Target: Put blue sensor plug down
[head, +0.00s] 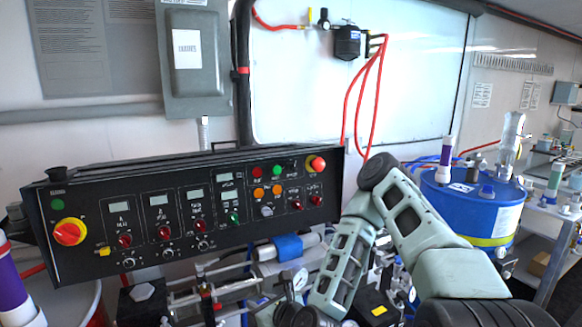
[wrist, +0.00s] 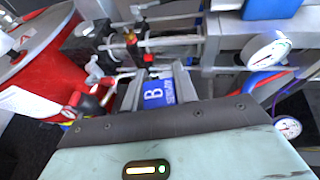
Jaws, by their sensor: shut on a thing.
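The blue sensor plug (wrist: 158,94) is a small blue block marked with a white "B". In the wrist view it sits between the two fingers of my gripper (wrist: 157,88), which is shut on it. The plug is over the grey piping and fittings. I cannot tell whether its far end touches anything below. In the head view my arm reaches down in front of the piping at lower centre, and I cannot make out the plug or the fingertips there.
A black control panel (head: 190,212) with knobs and lamps stands behind the piping. A blue drum (head: 470,211) is at right. In the wrist view, pressure gauges (wrist: 267,50) are at right, a red drum (wrist: 42,62) at left, and metal pipes and a blue fitting (wrist: 268,8) at top.

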